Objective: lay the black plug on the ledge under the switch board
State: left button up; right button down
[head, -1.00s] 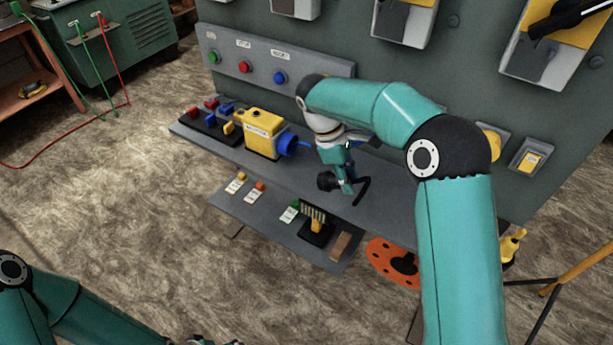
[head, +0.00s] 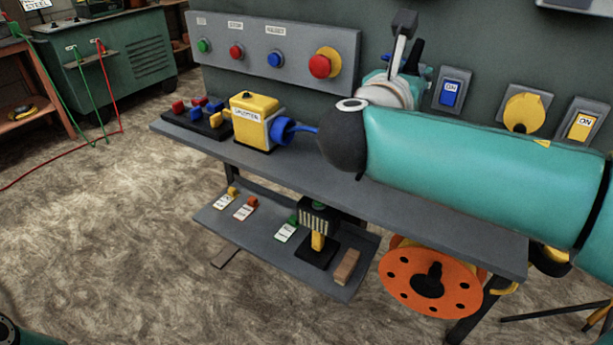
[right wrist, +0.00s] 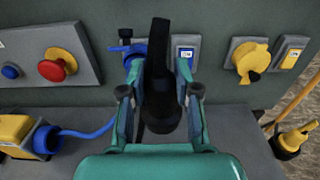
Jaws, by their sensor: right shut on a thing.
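The black plug (right wrist: 159,75) stands lengthwise between the fingers of my right gripper (right wrist: 157,68) in the right wrist view, its wide round end toward the camera. My right gripper is shut on it. In the head view the gripper (head: 400,72) is at the board, above the ledge, and my forearm hides much of it. The grey ledge (head: 460,217) runs along under the switch board (head: 275,48). The plug is above the ledge, apart from it as far as I can tell. My left gripper is out of view.
On the ledge's left stand a yellow splitter box (head: 250,122) with a blue plug (head: 282,130) and a block of coloured connectors (head: 195,114). A lower shelf (head: 335,287) holds tags and small parts. An orange disc (head: 430,284) is below right. The ledge's right part is bare.

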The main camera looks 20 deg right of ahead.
jog(key=shift+s, duration=0.25)
jog(key=shift+s+d+f+h+b, duration=0.1)
jog(key=shift+f+h+b, duration=0.15)
jog(key=shift+b, duration=0.2)
notch_tip(320, 180, down, 19)
jog(key=b, duration=0.8)
jog(key=shift+r, duration=0.1)
jog(key=c, duration=0.8)
grip_release()
jog(key=shift+c, duration=0.2)
jog(key=p+v, duration=0.2)
jog(key=v, duration=1)
